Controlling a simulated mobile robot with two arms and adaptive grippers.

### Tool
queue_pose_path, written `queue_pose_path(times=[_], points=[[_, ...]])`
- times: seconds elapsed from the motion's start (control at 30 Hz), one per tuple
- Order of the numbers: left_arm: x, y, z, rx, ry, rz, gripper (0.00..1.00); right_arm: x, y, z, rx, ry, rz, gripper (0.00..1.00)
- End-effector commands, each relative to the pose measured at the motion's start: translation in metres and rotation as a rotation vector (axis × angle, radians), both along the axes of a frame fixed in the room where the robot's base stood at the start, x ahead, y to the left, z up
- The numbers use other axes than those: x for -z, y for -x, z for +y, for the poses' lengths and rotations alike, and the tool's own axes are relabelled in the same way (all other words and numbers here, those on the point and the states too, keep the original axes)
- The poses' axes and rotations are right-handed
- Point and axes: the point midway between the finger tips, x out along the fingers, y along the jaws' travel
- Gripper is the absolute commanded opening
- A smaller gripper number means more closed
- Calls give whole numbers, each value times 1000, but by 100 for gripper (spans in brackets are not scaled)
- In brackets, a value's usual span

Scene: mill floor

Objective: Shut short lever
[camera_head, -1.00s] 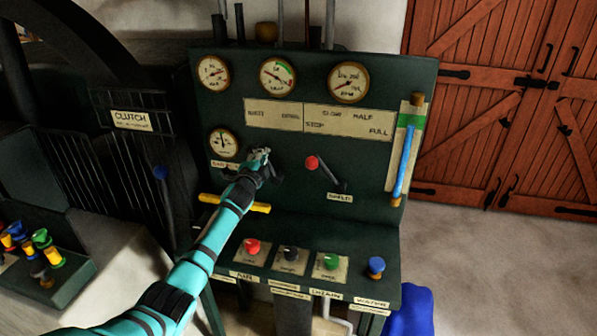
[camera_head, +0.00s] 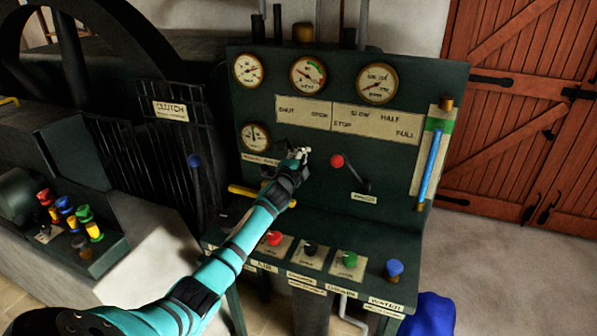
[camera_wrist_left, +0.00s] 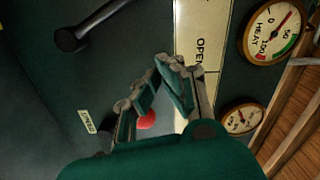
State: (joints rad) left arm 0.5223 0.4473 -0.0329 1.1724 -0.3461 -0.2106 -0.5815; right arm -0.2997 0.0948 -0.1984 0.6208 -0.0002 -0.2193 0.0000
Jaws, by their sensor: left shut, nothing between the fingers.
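On the dark green panel (camera_head: 400,130), a lever with a red knob (camera_head: 337,160) tilts up to the left above a small label. My left gripper (camera_head: 300,155) is shut and empty, in front of the panel just left of this knob and below the card marked SHUT and OPEN (camera_head: 303,113). In the left wrist view a red knob (camera_wrist_left: 146,120) shows past the fingertips (camera_wrist_left: 160,85); I cannot tell whether they touch it. A dark rod with a round end (camera_wrist_left: 70,40) shows at upper left there. My gripper and forearm hide part of the panel. My right gripper is out of view.
A yellow bar (camera_head: 246,191) sticks out beside my left forearm. Below are red (camera_head: 274,238), black, green and blue (camera_head: 394,268) knobs on a ledge. Bare floor lies at right, before wooden doors (camera_head: 530,110).

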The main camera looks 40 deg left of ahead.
Motion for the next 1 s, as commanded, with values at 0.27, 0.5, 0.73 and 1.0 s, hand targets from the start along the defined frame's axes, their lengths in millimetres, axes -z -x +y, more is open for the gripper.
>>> queue_pose_path(times=[0.27, 0.5, 0.73, 1.0], points=[[4, 43, -12, 0, -2, 4, 0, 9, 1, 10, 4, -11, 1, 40], [2, 71, -20, -1, 0, 2, 0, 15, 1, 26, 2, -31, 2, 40], [0, 78, -22, -1, 1, 2, 0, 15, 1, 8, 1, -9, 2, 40], [0, 78, -22, -1, 1, 2, 0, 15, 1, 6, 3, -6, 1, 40]])
